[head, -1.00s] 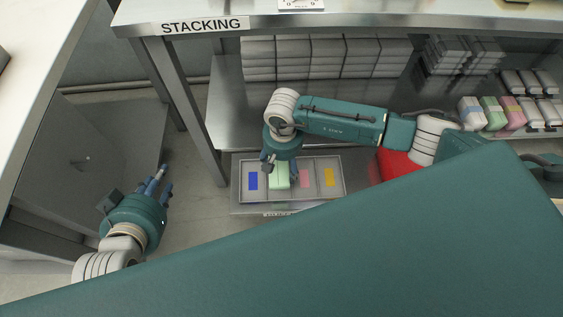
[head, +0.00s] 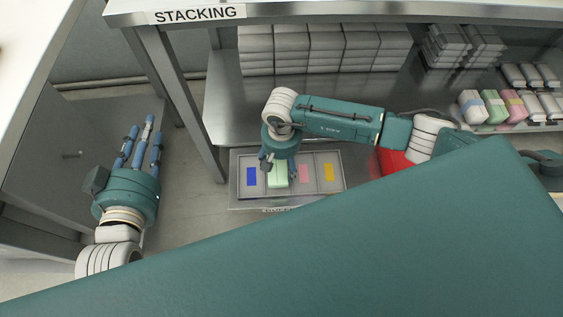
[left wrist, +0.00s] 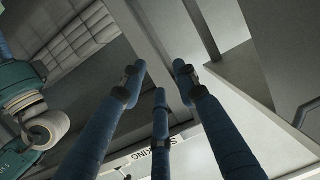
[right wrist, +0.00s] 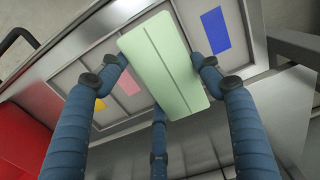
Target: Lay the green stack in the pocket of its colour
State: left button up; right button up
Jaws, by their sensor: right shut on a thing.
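The green stack (right wrist: 163,65) is a pale green block. My right gripper (right wrist: 160,78) is shut on it, with fingers on both sides. In the head view the green stack (head: 278,179) shows below the right gripper (head: 281,162), over the pocket beside the blue-marked one. Whether it touches the pocket floor I cannot tell. The tray (head: 288,203) has pockets with blue (head: 251,176), pink (head: 304,173) and yellow (head: 329,172) markers. The stack covers the marker of the pocket under it. My left gripper (head: 142,137) is open and empty, away from the tray; its spread fingers (left wrist: 160,78) show in the left wrist view.
A red container (head: 393,161) is right of the tray, partly behind my right arm. Grey stacks (head: 325,50) stand on the steel shelf above. Banded blue, green and pink stacks (head: 492,107) stand at the far right. A table leg (head: 184,100) stands between my left gripper and the tray.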

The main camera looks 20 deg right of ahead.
notch_tip(320, 180, down, 2)
jog(key=shift+f+b, duration=0.1)
jog(key=shift+b, duration=0.6)
jog(key=shift+f, duration=0.15)
jog(key=shift+f+b, duration=0.3)
jog(key=shift+b, duration=0.1)
jog(key=shift+f+b, duration=0.3)
pick_arm(q)
notch_tip(320, 180, up, 17)
jog(key=s+d+t+h, duration=0.1)
jog(key=t+h, duration=0.1)
jog(key=t, duration=0.6)
jog(key=shift+s+d+f+h, duration=0.15)
jog(key=shift+s+d+h, duration=0.2)
jog(key=shift+s+h, duration=0.05)
pick_arm(e)
jog(key=shift+f, duration=0.15)
pick_arm(q)
jog(key=shift+s+r+t+b, duration=0.3)
jog(key=shift+s+r+t, duration=0.05)
jog(key=shift+r+t, duration=0.15)
pick_arm(e)
jog(key=shift+f, duration=0.1)
jog(key=o, duration=1)
jog(key=shift+c, duration=0.2)
pick_arm(q)
jog(key=shift+r, duration=0.1)
